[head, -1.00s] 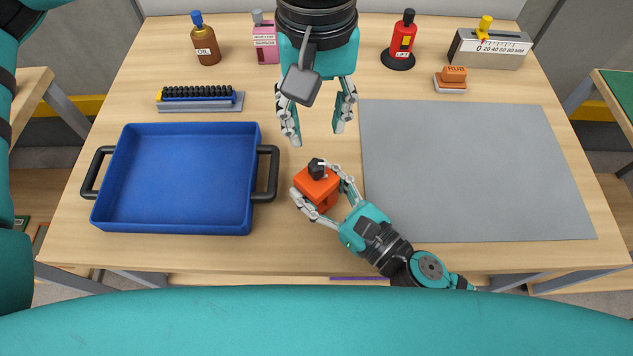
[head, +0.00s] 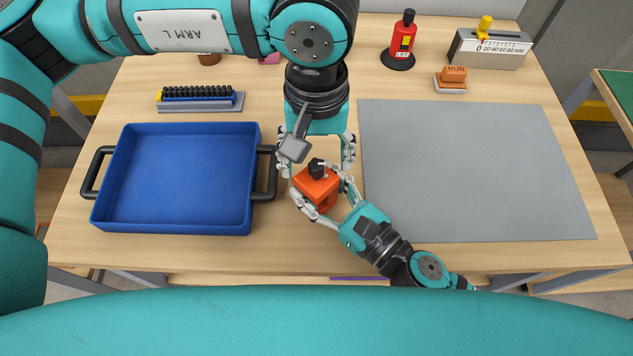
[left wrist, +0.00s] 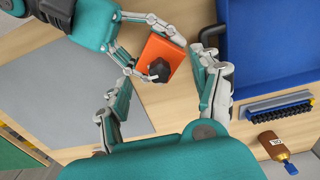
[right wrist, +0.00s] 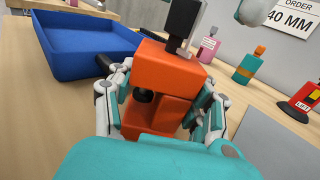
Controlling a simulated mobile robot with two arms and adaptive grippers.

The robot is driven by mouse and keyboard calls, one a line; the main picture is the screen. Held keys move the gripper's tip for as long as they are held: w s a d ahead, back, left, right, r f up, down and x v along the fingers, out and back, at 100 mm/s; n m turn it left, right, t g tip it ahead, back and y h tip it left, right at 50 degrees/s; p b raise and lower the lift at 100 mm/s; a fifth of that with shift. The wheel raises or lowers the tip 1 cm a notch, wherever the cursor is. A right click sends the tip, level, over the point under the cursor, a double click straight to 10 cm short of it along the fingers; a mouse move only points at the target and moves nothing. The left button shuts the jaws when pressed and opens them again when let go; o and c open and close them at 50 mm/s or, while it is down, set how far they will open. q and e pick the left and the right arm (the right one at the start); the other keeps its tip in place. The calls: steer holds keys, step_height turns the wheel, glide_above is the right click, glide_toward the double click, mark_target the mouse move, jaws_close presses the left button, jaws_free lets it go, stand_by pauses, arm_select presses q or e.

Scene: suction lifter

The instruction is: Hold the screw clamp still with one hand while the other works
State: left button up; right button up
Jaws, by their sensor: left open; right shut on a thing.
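The screw clamp (head: 318,184) is an orange block with a black knob (head: 317,167) on top. It stands on the table between the blue tray and the grey mat. My right gripper (head: 322,196) is shut on its body from the front right; the right wrist view also shows the clamp (right wrist: 166,75) between the fingers. My left gripper (head: 316,160) is open above and just behind the clamp, fingers pointing down, with nothing between them. In the left wrist view the clamp (left wrist: 162,55) lies beyond the open fingers. Whether the left fingers touch it is unclear.
A blue tray (head: 122,229) with black handles stands left of the clamp. A grey mat (head: 480,170) lies to the right.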

arm_select(q)
steer(key=shift+f, duration=1)
steer(key=shift+c, duration=0.2)
